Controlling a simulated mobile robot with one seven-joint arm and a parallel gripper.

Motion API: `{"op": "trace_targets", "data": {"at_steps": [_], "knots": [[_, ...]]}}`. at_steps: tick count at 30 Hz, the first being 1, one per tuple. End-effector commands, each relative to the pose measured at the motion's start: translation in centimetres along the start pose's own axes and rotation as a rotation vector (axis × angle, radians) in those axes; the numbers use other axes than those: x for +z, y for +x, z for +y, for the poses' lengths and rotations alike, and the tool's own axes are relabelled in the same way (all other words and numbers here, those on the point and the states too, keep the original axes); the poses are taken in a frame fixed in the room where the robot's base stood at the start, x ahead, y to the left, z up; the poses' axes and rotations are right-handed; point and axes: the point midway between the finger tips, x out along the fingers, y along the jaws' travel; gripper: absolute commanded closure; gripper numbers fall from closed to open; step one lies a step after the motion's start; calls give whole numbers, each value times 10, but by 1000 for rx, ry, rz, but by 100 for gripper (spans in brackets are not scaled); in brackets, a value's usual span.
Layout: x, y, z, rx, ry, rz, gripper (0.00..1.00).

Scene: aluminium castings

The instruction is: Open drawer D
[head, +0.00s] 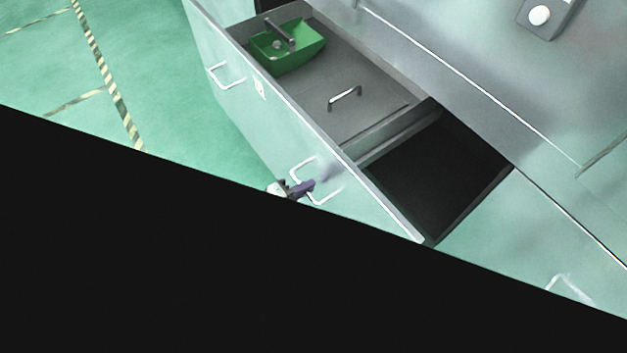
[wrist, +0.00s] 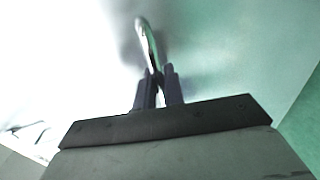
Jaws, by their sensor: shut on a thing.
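A pale drawer front (head: 290,125) stands out from the cabinet in the head view, with its open interior behind it. It carries two pale bar handles, one at upper left (head: 226,75) and one lower right (head: 318,190). My gripper (head: 308,186) is at the lower right handle. In the wrist view my gripper (wrist: 159,82) is shut on this handle (wrist: 147,45), which rises between the two dark fingers against the pale front. A small label (head: 260,87) is on the front; I cannot read its letter.
A green bin (head: 290,52) with a grey metal part sits in the open interior. A metal bar handle (head: 345,97) lies nearby. A dark compartment (head: 430,175) is at the right. Green floor (head: 170,60) is clear at left. Black hides the head view's lower left.

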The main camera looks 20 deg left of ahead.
Motion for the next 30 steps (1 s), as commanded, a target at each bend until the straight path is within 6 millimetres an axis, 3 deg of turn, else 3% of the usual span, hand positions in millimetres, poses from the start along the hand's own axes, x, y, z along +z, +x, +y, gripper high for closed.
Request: {"op": "trace_targets", "data": {"at_steps": [12, 13, 17, 26, 30], "knots": [[0, -3, -1, 0, 0, 0, 100], [0, -3, -1, 0, 0, 0, 87], [0, -2, 0, 0, 0, 0, 71], [0, -4, 0, 0, 0, 1, 71], [-1, -18, -1, 1, 0, 3, 71]]}}
